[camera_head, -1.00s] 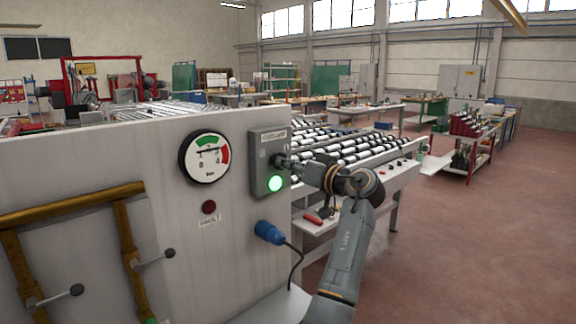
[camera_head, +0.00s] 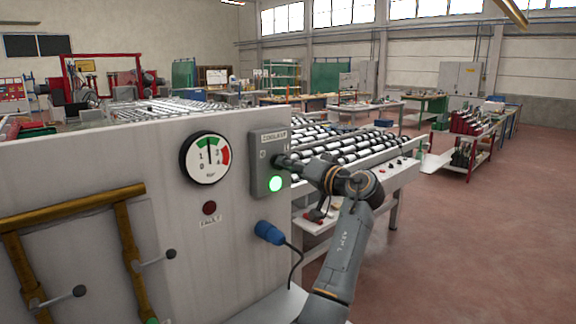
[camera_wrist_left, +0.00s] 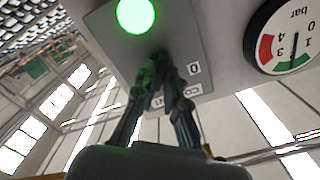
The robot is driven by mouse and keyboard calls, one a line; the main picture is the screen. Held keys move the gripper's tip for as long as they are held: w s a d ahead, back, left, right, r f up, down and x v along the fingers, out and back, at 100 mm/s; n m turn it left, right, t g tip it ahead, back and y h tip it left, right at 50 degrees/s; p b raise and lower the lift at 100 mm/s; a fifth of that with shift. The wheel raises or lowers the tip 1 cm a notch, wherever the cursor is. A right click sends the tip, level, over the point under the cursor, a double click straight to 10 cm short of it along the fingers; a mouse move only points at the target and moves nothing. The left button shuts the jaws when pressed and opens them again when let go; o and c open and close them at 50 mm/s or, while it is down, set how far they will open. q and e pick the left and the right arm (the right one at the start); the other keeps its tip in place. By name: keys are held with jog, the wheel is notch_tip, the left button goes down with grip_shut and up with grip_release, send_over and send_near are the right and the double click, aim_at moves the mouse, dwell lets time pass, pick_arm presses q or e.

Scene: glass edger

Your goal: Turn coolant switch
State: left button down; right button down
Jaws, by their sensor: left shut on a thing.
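The grey coolant box (camera_head: 259,174) is on the front of the white machine panel, with a label on top and a lit green lamp (camera_head: 275,184) below. My left gripper (camera_head: 284,163) reaches it from the right, fingers at the switch. In the left wrist view, the fingertips (camera_wrist_left: 158,76) close together on the dark switch against the box face (camera_wrist_left: 118,42); the fingers mostly hide the switch, so its angle is unclear. The green lamp (camera_wrist_left: 136,15) also shows there. The round pressure gauge (camera_head: 205,158) has its needle pointing nearly straight up, in the green. My right gripper is out of view.
A blue plug (camera_head: 268,232) with a dark cable sticks out below the box. A red fault lamp (camera_head: 209,208) is left of it. Brass pipes (camera_head: 126,225) with valve levers are at the left. A roller conveyor (camera_head: 350,148) lies behind my arm. Floor at right is open.

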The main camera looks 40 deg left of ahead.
pick_arm(q)
jog(key=shift+r, duration=0.1)
jog(key=c, duration=1.4)
grip_release()
jog(key=s+d, duration=0.1)
jog(key=d, duration=1.1)
